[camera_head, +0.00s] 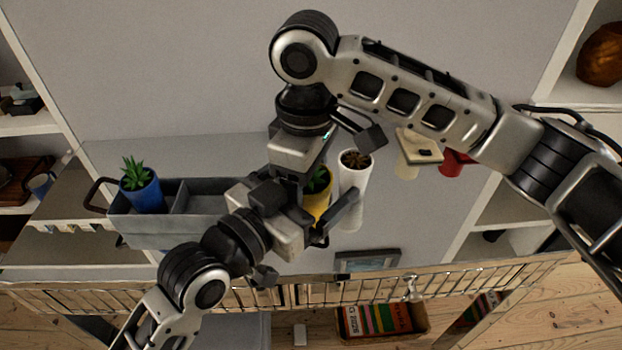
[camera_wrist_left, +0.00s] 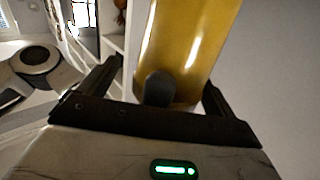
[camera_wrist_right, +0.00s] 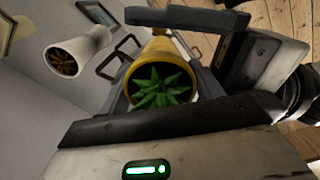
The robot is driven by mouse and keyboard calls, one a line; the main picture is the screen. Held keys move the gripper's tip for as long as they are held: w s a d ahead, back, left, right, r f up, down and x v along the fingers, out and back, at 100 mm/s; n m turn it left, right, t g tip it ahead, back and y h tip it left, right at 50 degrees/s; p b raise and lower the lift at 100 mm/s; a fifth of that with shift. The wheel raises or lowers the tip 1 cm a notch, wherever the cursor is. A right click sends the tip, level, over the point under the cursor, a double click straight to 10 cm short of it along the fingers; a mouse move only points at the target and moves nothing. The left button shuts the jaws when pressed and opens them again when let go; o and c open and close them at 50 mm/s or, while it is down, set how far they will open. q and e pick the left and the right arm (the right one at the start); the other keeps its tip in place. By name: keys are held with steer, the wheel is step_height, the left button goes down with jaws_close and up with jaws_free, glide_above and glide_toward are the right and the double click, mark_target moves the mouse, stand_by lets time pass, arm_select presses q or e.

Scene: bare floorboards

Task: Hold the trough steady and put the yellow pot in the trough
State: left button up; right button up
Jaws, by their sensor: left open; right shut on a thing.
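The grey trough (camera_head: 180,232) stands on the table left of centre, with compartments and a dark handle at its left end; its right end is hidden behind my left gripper. A blue pot (camera_head: 146,195) with a spiky plant is in its left compartment. The yellow pot (camera_head: 322,203) with a green plant is mostly hidden behind my grippers. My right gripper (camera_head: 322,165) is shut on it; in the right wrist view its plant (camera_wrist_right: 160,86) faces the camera. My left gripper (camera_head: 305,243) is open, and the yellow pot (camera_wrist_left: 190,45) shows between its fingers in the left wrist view.
A white pot (camera_head: 354,195) stands close right of the grippers. A cream pot (camera_head: 406,168) and a red pot (camera_head: 453,165) are farther right. A framed panel (camera_head: 367,261) lies near the wire rack (camera_head: 450,284) at the front edge. Shelves stand on both sides.

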arm_select(q)
steer(key=shift+s, duration=0.1)
steer(key=c, duration=1.3)
steer(key=shift+d+r, duration=0.1)
steer(key=shift+c, duration=0.2)
arm_select(e)
steer(key=o, duration=1.5)
steer(key=shift+a, duration=0.1)
steer(key=shift+s+a, duration=0.1)
steer(key=shift+s, duration=0.05)
